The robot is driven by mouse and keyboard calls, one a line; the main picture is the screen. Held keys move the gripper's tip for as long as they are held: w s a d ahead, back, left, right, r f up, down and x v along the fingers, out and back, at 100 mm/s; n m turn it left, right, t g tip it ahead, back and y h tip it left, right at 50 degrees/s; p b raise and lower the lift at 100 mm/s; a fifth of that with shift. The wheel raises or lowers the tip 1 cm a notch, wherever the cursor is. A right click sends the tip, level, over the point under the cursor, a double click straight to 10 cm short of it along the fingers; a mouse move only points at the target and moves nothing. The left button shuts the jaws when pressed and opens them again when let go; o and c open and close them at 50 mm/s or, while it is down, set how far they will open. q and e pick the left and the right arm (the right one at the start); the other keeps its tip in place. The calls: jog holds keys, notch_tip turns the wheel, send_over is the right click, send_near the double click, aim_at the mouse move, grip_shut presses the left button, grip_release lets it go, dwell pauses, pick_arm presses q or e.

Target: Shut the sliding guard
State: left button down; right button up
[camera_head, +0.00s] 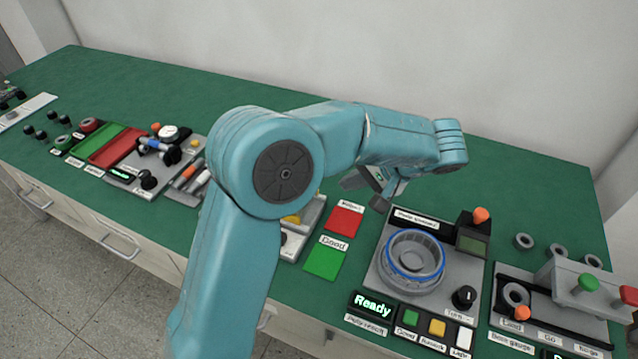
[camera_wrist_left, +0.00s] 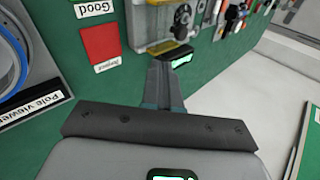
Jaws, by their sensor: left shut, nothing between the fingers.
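I cannot pick out the sliding guard with certainty. A grey raised block (camera_head: 572,280) with a green and a red knob stands at the right of the bench; I cannot tell if it is the guard. Another station (camera_head: 312,212) with yellow parts is largely hidden behind my left arm. My left gripper (camera_head: 379,204) is above the bench, between the red card and the pole viewer, partly hidden by its own wrist. In the left wrist view its fingers (camera_wrist_left: 172,58) are together and empty, in front of a small lit display. My right gripper is not in view.
The pole viewer (camera_head: 415,258) holds a round ring with a blue edge. A lit display reads Ready (camera_head: 373,305). Red (camera_head: 345,219) and green (camera_head: 325,260) cards lie left of it. Gauges and trays crowd the left. The green bench (camera_head: 180,85) is clear along the back.

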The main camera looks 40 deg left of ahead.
pick_arm(q)
jog(key=x, duration=0.4)
jog(key=a+r+p+x, duration=0.1)
jog(key=x, duration=0.3)
jog(key=s+a+r+p+x, duration=0.1)
jog(key=x, duration=0.3)
jog(key=shift+a+f, duration=0.25)
jog(key=shift+s, duration=0.1)
jog(key=s+a+b, duration=0.1)
jog(key=a, duration=0.2)
jog(key=a+b, duration=0.1)
jog(key=a, duration=0.1)
jog(key=s+a+b, duration=0.1)
jog(key=a, duration=0.2)
jog(key=shift+s+a+f+b, duration=0.15)
jog(key=shift+s+a+b, duration=0.2)
jog(key=shift+b, duration=0.05)
jog(key=shift+a, duration=0.2)
jog(key=shift+s, duration=0.1)
